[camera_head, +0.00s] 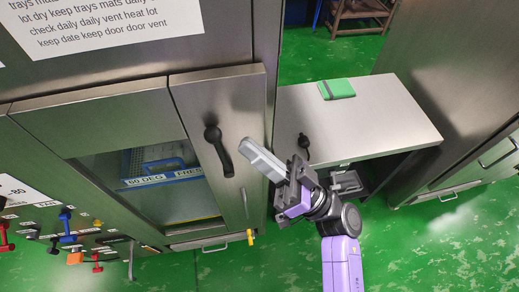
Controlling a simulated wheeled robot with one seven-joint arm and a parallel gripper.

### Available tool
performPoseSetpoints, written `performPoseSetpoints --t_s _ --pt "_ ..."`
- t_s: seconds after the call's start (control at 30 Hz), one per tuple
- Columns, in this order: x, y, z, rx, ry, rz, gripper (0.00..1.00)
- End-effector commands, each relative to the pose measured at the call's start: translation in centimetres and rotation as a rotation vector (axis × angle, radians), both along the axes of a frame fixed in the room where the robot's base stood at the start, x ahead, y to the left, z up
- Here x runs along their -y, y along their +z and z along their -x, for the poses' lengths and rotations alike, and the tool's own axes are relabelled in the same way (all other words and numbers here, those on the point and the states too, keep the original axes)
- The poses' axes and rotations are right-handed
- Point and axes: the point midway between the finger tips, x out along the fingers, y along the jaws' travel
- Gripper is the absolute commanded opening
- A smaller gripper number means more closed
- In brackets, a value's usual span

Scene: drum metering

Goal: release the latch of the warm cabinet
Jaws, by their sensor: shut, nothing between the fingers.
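The warm cabinet (120,120) is a steel unit on the left with a window in its front; blue items and a label reading "60 DEG" show behind the glass. A black latch handle (219,149) is on the panel to the right of the window, its rounded end up and its lever slanting down to the right. My gripper (250,148) is shut and empty, its grey fingers pointing up and left towards the panel. In the picture its tips are just right of the latch; I cannot tell whether they touch the panel.
A thin vertical bar (245,204) with a yellow piece (251,237) is below the latch. A low steel bench (375,112) with a green pad (336,89) stands behind my arm. Coloured valves (68,226) are at lower left. Green floor is open at lower right.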

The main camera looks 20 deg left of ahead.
Motion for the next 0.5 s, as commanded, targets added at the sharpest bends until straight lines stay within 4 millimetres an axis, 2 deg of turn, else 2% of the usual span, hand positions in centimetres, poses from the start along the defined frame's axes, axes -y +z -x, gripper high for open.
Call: performPoseSetpoints --t_s 0.07,0.5 --pt "0.2 -0.3 -0.2 -0.001 -0.004 -0.001 0.0" --pt "6.7 -1.9 -1.0 0.0 -0.01 -0.002 0.0"
